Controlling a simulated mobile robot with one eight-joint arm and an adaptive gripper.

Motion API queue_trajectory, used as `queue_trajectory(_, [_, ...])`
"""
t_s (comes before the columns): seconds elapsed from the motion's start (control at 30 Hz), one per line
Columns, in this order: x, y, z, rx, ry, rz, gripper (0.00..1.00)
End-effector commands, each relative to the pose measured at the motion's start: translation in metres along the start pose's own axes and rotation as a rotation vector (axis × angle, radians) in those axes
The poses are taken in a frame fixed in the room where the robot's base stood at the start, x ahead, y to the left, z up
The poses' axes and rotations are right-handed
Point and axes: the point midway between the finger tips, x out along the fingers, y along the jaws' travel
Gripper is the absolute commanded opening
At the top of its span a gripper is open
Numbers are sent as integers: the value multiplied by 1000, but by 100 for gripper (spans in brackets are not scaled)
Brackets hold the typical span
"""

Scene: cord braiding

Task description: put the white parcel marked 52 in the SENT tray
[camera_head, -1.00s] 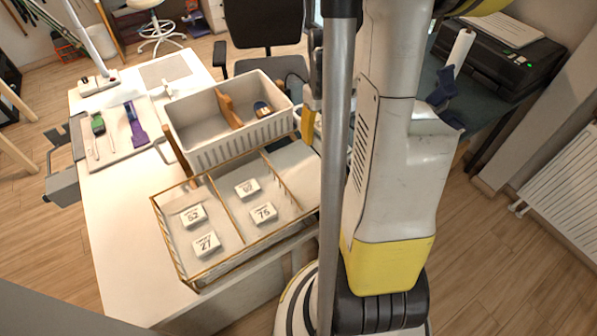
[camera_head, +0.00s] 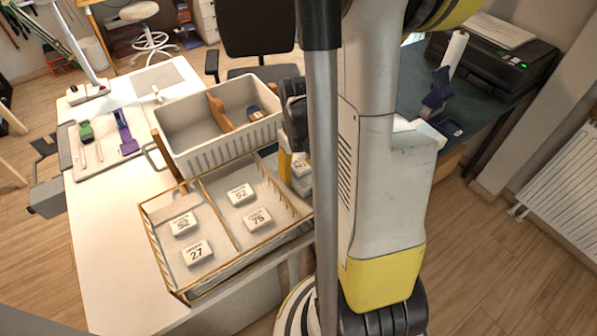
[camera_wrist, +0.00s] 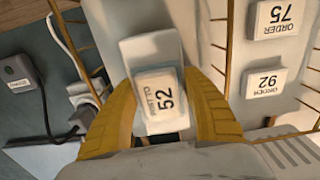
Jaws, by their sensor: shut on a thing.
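My gripper (camera_wrist: 162,115) is shut on a white parcel marked 52 (camera_wrist: 160,90), with yellow fingers on both sides of it in the wrist view. A plain pale block (camera_wrist: 150,48) shows behind the parcel; I cannot tell whether they touch. In the head view, the held parcel (camera_head: 301,164) is partly hidden by my arm, just right of the gold-edged tray (camera_head: 228,252). That tray has two compartments. The left one holds a parcel marked 27 (camera_head: 197,253) and another (camera_head: 183,224) whose number is unclear. The right holds parcels marked 92 (camera_head: 240,194) and 75 (camera_head: 258,219). No SENT label is readable.
A white slatted crate (camera_head: 215,149) with a wooden divider stands behind the tray. A board with green and purple tools (camera_head: 123,131) lies at the left. The white tabletop (camera_head: 115,220) is clear left of the tray. A dark device with a cable (camera_wrist: 18,75) lies at the wrist view's left.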

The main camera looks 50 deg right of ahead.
Motion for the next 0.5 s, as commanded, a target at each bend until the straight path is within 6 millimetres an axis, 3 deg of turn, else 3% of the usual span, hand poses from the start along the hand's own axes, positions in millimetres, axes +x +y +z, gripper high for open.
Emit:
queue_trajectory(0.13, [5, 0, 0, 0, 0, 0, 23])
queue_trajectory(0.17, [5, 0, 0, 0, 0, 0, 57])
queue_trajectory(0.2, [4, 0, 0, 0, 0, 0, 69])
queue_trajectory(0.23, [4, 0, 0, 0, 0, 0, 75])
queue_trajectory(0.5, [4, 0, 0, 0, 0, 0, 75])
